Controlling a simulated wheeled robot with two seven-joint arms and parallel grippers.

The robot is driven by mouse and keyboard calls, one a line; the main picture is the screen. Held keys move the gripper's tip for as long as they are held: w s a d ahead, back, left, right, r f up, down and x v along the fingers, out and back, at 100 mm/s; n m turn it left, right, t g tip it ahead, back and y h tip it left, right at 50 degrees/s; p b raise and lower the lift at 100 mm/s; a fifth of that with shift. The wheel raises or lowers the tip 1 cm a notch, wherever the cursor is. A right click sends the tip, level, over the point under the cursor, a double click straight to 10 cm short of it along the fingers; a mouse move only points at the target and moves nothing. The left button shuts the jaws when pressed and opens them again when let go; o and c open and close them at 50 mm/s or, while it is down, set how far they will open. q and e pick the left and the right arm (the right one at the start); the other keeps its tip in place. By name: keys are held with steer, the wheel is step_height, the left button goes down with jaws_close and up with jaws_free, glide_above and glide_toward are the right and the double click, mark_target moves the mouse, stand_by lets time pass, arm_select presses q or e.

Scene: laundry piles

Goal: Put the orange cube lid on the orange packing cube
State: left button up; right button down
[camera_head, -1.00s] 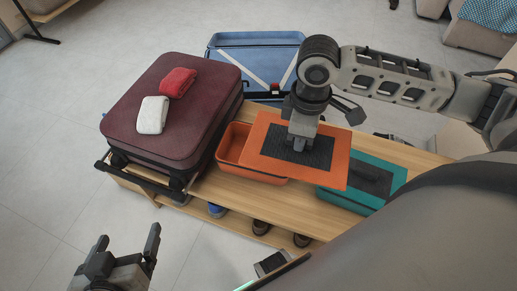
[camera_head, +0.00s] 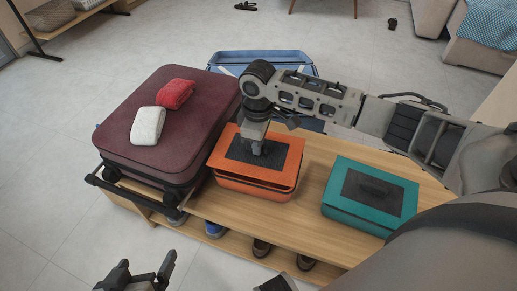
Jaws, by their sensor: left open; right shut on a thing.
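The orange packing cube (camera_head: 256,190) stands on the wooden bench, right of the maroon suitcase. The orange cube lid (camera_head: 284,177), with a dark panel in its middle, lies over the top of the cube, roughly lined up with it. A dark gap shows between lid and cube on the right side, so I cannot tell whether it is fully seated. My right gripper (camera_head: 256,150) points down at the lid's dark middle and is shut on the lid; its fingertips are partly hidden. My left gripper (camera_head: 147,277) is open and empty at the bottom left, away from the bench.
A maroon suitcase (camera_head: 190,125) carries a red folded cloth (camera_head: 176,94) and a white one (camera_head: 148,126). A teal packing cube (camera_head: 350,215) with its lid on stands to the right on the bench (camera_head: 290,225). Shoes sit on the lower shelf. An open blue suitcase (camera_head: 285,58) is behind.

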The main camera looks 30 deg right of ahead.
steer(key=shift+f, duration=1.5)
steer(key=c, duration=1.5)
jaws_free()
arm_select(q)
steer(key=shift+w+f, duration=0.1)
steer(key=shift+f, duration=0.1)
